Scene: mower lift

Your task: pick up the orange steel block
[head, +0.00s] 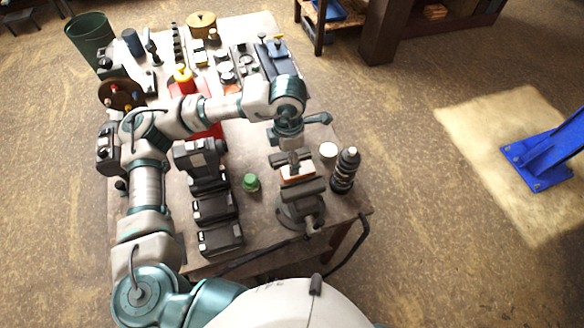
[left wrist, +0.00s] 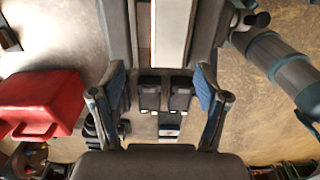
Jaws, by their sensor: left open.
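The orange steel block (head: 298,173) sits between the jaws of a grey bench vise (head: 303,208) near the table's right front. In the left wrist view, the block (left wrist: 169,35) is a pale-topped bar with orange-brown edges, flanked by dark vise jaws. My left gripper (head: 292,158) points down just above and behind the block in the head view. In the left wrist view my left gripper (left wrist: 160,78) is open, its fingers spread apart, with nothing held between them. Whether a finger touches the vise is unclear. My right gripper is not in view.
A black ribbed bottle (head: 345,170) and a white-topped cylinder (head: 328,150) stand right of the vise. A green-capped item (head: 251,183) and dark battery-like units (head: 212,205) stand left of it. A red container (left wrist: 40,103) shows left in the wrist view.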

